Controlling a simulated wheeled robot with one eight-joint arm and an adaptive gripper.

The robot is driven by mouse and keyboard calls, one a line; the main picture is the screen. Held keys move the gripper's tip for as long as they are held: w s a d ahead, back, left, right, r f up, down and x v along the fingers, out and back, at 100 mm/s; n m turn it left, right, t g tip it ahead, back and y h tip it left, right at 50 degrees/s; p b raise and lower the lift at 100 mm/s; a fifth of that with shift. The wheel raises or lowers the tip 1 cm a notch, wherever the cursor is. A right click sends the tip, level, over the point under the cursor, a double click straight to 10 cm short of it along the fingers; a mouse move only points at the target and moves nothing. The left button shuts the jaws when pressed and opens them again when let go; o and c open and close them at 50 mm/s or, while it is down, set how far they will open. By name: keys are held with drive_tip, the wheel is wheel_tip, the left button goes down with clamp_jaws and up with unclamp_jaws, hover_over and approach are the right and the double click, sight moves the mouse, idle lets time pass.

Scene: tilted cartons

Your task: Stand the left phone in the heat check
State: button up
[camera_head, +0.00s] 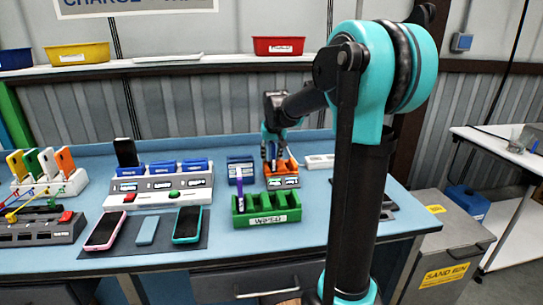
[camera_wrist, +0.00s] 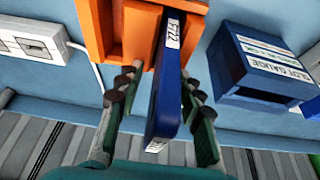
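My gripper (camera_head: 273,152) is at the orange holder (camera_head: 290,170) toward the back of the blue bench. In the wrist view a blue phone (camera_wrist: 168,95) with a white label stands on edge, its far end at the orange holder (camera_wrist: 135,30). My fingers (camera_wrist: 160,85) are on either side of it, with a visible gap on the left; they look open around it. I cannot read the orange holder's label. On a dark mat lie a pink-edged phone (camera_head: 104,230) at left and a teal-edged phone (camera_head: 187,224) at right, both flat.
A green WIPED rack (camera_head: 266,217) holding an upright purple-blue item (camera_head: 239,190) stands in front of the orange holder. A blue slot gauge (camera_wrist: 262,65) stands beside it.

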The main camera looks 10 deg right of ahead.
drive_tip(key=v, duration=1.2)
wheel_tip(320, 180, up, 7)
idle(0.6)
drive_tip(key=shift+f, duration=0.1)
